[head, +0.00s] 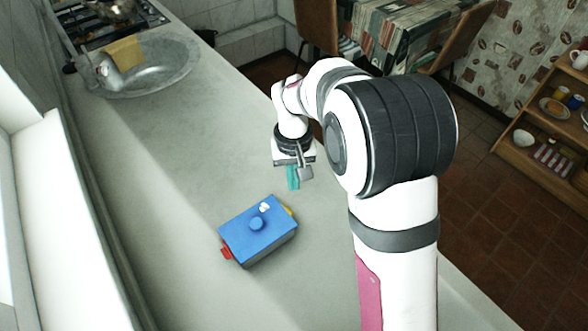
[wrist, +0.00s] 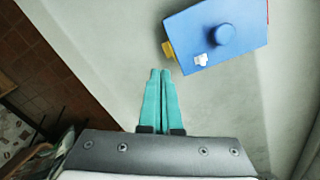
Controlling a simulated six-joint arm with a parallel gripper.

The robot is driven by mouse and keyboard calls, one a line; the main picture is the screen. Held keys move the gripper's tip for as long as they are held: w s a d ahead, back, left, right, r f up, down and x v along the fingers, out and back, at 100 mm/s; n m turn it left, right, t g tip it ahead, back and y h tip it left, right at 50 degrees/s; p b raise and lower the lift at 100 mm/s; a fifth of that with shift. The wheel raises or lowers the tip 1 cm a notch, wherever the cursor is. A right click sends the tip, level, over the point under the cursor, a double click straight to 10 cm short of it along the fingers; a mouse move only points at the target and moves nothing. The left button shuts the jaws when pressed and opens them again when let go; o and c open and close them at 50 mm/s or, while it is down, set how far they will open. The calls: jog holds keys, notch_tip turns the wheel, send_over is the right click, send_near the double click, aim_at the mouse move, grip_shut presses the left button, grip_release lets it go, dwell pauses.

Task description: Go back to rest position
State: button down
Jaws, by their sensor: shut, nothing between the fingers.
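My gripper (head: 293,178) hangs over the grey counter in the head view, pointing down. Its two teal fingers (wrist: 160,75) are pressed together in the wrist view, with nothing between them. A blue box (head: 258,231) with a round blue knob on its top stands on the counter just in front of my gripper. It also shows in the wrist view (wrist: 216,36), up and to the right of the fingertips and apart from them. A small white piece (head: 264,207) lies on its top. A red part (head: 227,251) and a yellow part (head: 289,211) stick out from its sides.
The counter (head: 180,150) is bare around the box. A metal sink basin (head: 150,75) with a yellow cloth (head: 125,51) is at its far end, near a stove (head: 110,12). A dining table (head: 400,25) and a wooden shelf (head: 540,125) stand beyond the counter on the right.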

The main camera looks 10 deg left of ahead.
jog(key=s+d+r+m+y, duration=0.1)
jog(key=s+d+r+m, duration=0.2)
jog(key=s+d+r, duration=0.35)
jog(key=s+d+r+m, duration=0.3)
jog(key=s+d+r, duration=0.1)
jog(key=s, duration=0.6)
jog(key=s+d+m, duration=0.1)
jog(key=s+m, duration=0.1)
jog(key=s, duration=0.7)
jog(key=shift+s+d+f+m+y, duration=0.2)
jog(key=shift+d+f+m+y, duration=0.1)
jog(key=shift+f+y, duration=0.1)
